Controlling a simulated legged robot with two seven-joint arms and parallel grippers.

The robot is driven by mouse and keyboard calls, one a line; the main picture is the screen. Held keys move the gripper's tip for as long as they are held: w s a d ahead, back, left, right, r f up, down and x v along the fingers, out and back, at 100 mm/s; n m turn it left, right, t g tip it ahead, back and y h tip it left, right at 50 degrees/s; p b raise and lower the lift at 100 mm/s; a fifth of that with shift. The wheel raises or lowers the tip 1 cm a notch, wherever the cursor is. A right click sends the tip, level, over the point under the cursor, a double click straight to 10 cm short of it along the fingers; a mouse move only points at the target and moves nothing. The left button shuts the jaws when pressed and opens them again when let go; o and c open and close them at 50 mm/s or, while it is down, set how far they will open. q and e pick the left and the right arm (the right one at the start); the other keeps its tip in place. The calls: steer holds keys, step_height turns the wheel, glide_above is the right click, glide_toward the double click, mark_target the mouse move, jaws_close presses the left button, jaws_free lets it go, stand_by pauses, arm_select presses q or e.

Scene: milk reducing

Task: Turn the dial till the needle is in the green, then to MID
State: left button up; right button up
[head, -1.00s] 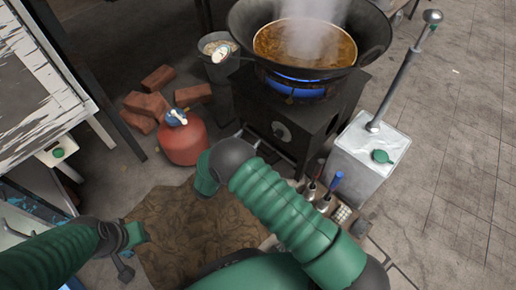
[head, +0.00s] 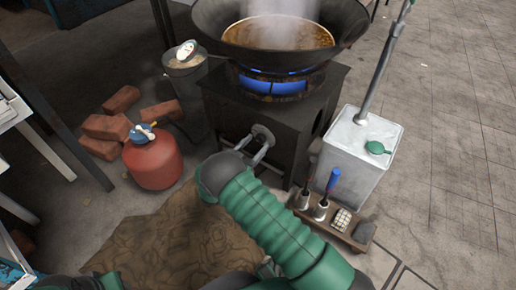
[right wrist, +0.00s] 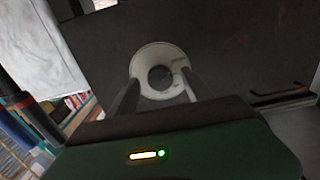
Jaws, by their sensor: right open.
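The dial (head: 262,136) is a round knob on the front of the dark stove (head: 285,110). In the right wrist view it shows as a pale ring with a dark centre (right wrist: 160,76); its small marks are unreadable. My right gripper (head: 257,152) is open, its fingers pointing at the dial. In the right wrist view the fingers (right wrist: 162,92) lie to either side of the dial's lower part; I cannot tell whether they touch it. My left gripper is out of view.
The wok steams over a blue flame (head: 270,84). A red gas bottle (head: 153,160) and bricks (head: 108,127) lie left. A white canister (head: 355,155) and a wooden tray (head: 340,230) with bottles stand right. A brown mat (head: 170,235) covers the front floor.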

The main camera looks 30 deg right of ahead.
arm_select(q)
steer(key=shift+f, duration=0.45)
arm_select(e)
steer(key=shift+x, duration=0.85)
steer(key=shift+c, duration=0.2)
jaws_close()
